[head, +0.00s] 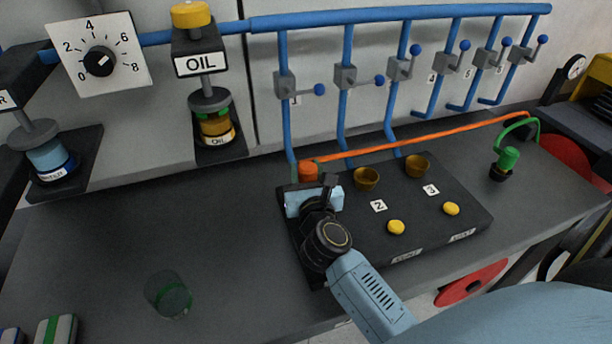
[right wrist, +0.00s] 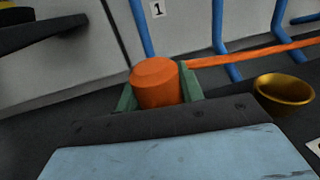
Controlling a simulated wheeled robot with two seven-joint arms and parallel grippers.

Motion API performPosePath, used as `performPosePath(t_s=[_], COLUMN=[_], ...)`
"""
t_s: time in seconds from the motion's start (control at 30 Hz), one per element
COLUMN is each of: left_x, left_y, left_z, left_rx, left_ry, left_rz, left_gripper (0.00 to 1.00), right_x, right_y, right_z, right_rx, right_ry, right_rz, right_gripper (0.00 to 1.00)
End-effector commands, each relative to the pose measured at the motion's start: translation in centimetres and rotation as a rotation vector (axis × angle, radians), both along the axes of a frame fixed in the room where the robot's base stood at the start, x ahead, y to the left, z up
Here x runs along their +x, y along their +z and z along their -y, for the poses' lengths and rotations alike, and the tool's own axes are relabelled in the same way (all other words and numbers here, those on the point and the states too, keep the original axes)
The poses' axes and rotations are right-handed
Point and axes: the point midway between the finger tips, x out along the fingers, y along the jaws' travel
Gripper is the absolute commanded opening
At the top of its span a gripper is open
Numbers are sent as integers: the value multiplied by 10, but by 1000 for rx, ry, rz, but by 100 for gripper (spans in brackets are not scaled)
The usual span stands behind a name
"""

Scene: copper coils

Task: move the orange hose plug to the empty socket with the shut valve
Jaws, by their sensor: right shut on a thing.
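The orange hose plug (head: 308,173) is at the left end of the black socket board (head: 470,212). My right gripper (head: 311,184) is shut on it; in the right wrist view green finger pads flank the plug (right wrist: 155,83). Whether it sits in a socket below is hidden. Two brass sockets stand empty: one (head: 366,179) by label 2, one (head: 417,166) by label 3. The first valve (head: 285,85) and second valve (head: 345,76) have levers pointing sideways, across their pipes. The third valve (head: 400,69) has its lever pointing up, roughly along its pipe. My left gripper is not in view.
The orange hose (head: 440,136) runs right behind the sockets. Yellow buttons (head: 396,227) sit on the board's front. A green plug (head: 508,158) stands at right. A green-banded glass (head: 168,295) stands front left, with clear counter around it. Blue pipes (head: 346,120) rise behind.

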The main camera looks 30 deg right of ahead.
Motion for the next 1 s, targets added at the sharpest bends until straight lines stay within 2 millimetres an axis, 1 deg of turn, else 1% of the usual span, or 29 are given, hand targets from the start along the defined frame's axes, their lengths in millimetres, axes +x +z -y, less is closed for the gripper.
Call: performPosePath(t_s=[0.03,0.13,0.47,0.5,0.63,0.9,1.0], left_x=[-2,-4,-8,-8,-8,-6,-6], left_y=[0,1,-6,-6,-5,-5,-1], left_z=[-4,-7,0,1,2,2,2], left_rx=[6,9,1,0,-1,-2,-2], left_ry=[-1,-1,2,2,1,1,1], left_rz=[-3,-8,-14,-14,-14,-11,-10], left_gripper=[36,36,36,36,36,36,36], right_x=[0,0,0,0,0,0,0], right_y=[1,2,-7,-6,-6,-5,-1], right_z=[0,0,0,0,0,0,0], right_rx=[-1,-1,-2,-1,-1,-1,0], right_ry=[0,0,0,0,0,0,1], right_rz=[2,2,1,1,1,1,1], right_gripper=[11,11,11,41,58,59,59])
